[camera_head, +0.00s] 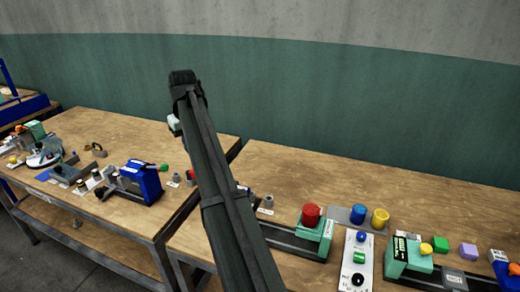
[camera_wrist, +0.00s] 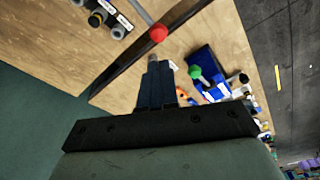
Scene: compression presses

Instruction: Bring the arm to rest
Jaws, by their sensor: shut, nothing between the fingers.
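My arm (camera_head: 215,170) rises from the bottom of the head view, with its upper end in front of the green wall. My gripper (camera_wrist: 158,68) shows in the wrist view with its dark fingers together and nothing between them. The fingers appear above the tables, apart from the objects there. The head view does not show the fingertips clearly.
Two wooden tables stand below, the left one (camera_head: 120,130) and the right one (camera_head: 290,170), with a gap between. A blue press (camera_head: 145,180), a green press with a red knob (camera_head: 312,215) and a white button box (camera_head: 358,262) stand on them. The back of the right table is clear.

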